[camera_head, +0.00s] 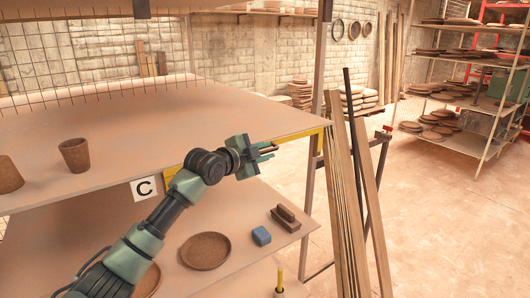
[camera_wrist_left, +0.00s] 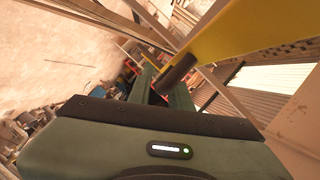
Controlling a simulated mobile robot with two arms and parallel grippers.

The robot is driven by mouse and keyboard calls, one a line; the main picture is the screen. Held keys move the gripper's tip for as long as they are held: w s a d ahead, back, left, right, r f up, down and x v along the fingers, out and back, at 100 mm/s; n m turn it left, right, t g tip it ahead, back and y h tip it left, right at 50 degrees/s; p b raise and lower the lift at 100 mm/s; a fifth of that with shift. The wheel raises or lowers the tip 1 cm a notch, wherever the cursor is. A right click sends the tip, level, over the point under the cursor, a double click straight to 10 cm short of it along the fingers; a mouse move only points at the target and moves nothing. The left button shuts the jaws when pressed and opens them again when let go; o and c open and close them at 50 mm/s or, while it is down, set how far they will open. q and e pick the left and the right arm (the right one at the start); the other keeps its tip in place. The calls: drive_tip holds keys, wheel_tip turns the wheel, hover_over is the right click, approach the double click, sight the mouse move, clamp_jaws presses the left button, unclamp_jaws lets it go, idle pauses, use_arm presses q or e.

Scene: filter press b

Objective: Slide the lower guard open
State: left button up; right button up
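A yellow-edged panel (camera_head: 300,134), which I take for the lower guard, runs under the edge of the upper shelf. It also shows large in the left wrist view (camera_wrist_left: 240,35), with a dark round handle (camera_wrist_left: 178,73) sticking out from it. My left gripper (camera_head: 270,150) is in front of this panel near its right part. Its two green fingers (camera_wrist_left: 160,92) are apart, with the handle's end in line with the gap between them. I cannot tell whether the fingers touch the handle. The panel's middle is hidden behind my left arm. My right gripper is not in view.
The upper shelf (camera_head: 230,110) carries clay pots (camera_head: 75,155). Leaning planks (camera_head: 345,210) stand close to the right. Open floor (camera_head: 450,230) lies beyond.

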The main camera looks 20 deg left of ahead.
use_arm(q)
drive_tip(key=b+v, duration=0.3)
drive_tip(key=v, duration=0.4)
drive_tip(key=shift+s+a, duration=0.15)
drive_tip(key=shift+s, duration=0.2)
